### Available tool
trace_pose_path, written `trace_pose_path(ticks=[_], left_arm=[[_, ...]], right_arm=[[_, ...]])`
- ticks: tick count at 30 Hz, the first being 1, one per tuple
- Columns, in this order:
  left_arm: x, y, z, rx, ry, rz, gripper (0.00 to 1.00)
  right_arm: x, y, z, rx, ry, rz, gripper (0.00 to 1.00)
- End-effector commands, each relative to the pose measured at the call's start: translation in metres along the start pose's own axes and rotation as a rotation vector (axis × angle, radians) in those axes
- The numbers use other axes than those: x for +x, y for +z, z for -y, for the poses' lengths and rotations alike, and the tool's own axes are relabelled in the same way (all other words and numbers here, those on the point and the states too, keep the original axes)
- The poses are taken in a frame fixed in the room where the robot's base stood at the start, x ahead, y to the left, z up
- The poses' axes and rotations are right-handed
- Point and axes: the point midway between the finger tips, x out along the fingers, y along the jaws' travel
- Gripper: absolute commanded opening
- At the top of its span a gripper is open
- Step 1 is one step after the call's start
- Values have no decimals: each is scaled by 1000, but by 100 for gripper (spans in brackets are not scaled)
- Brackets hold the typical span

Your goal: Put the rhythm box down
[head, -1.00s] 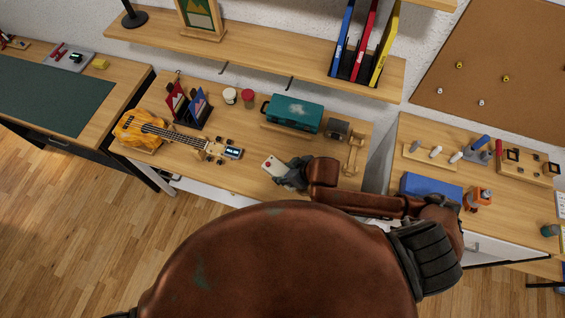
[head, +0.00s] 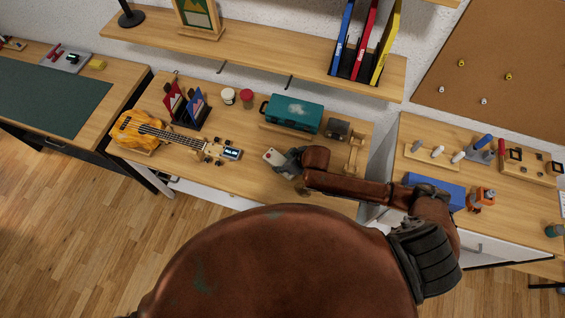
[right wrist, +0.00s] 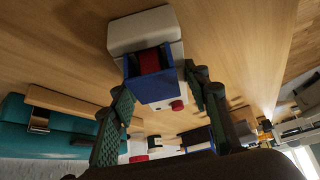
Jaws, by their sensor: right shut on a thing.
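The rhythm box (head: 273,156) is a small white box with a red button, in the middle of the wooden table in the head view. My right gripper (head: 287,160) is at its right side. In the right wrist view the box (right wrist: 143,27) shows a blue part with red inside, and my right gripper (right wrist: 165,98) has its fingers on either side of that blue part, shut on it. The box is close to the tabletop; I cannot tell whether it touches. My left gripper is not in view.
A teal case (head: 291,112) stands behind the box on the table (head: 225,184). A small guitar (head: 165,135) lies at left, with a small device with a lit screen (head: 232,153) at its head. A wooden stand (head: 354,155) is at right. The table front is clear.

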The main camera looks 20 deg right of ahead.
Motion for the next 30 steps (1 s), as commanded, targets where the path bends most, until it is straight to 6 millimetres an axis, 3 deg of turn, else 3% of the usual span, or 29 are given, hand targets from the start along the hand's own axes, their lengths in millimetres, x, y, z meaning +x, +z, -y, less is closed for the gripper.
trace_pose_path(ticks=[8,9,16,26,30], left_arm=[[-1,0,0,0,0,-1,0],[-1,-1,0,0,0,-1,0],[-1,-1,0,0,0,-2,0],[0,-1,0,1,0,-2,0],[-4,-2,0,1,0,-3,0]], right_arm=[[0,0,0,0,1,-2,11],[1,1,0,0,1,0,44],[1,1,0,0,1,0,59],[-1,-1,0,-1,0,-2,60],[-16,-1,0,0,0,-1,60]])
